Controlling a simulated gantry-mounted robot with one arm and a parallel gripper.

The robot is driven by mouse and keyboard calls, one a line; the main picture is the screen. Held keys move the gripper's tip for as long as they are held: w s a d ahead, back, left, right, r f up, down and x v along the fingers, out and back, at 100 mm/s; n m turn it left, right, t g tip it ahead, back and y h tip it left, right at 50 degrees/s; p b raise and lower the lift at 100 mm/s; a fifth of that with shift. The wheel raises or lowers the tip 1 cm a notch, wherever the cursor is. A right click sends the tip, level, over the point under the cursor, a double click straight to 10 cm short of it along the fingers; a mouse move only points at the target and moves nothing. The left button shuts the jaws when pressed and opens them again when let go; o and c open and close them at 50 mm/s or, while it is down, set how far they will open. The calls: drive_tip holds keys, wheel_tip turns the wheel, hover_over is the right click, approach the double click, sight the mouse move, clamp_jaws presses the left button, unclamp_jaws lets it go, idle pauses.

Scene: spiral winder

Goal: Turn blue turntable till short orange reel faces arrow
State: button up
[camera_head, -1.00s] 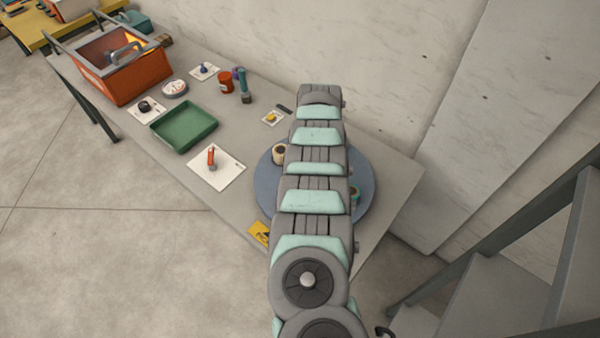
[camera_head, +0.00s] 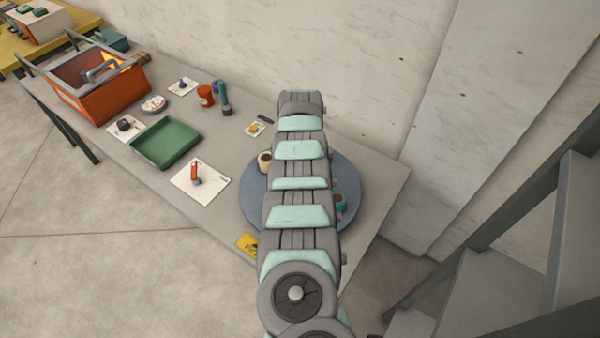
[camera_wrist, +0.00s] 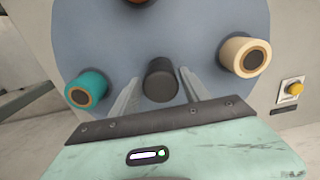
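The blue turntable (camera_head: 349,180) lies flat on the table, largely hidden by my arm in the head view; it also shows in the wrist view (camera_wrist: 200,30). On it, the wrist view shows a teal reel (camera_wrist: 87,89) at left, a cream reel (camera_wrist: 244,56) at right and a dark post (camera_wrist: 161,80) in the middle. An orange-brown reel (camera_wrist: 115,3) is cut off at the top edge, so its height cannot be told. My gripper (camera_wrist: 158,82) is open, its two fingers apart on either side of the dark post. No clear arrow can be made out.
A yellow card (camera_head: 246,243) with a black mark lies at the turntable's near edge. A yellow button (camera_wrist: 294,88) is on a white plate at right in the wrist view. A green tray (camera_head: 166,143) and an orange bin (camera_head: 100,90) stand left. A wall is behind.

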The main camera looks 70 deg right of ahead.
drive_tip(key=shift+o, duration=0.7)
wheel_tip(320, 180, up, 11)
drive_tip(key=shift+f+p, duration=0.1)
drive_tip(key=shift+p, duration=0.45)
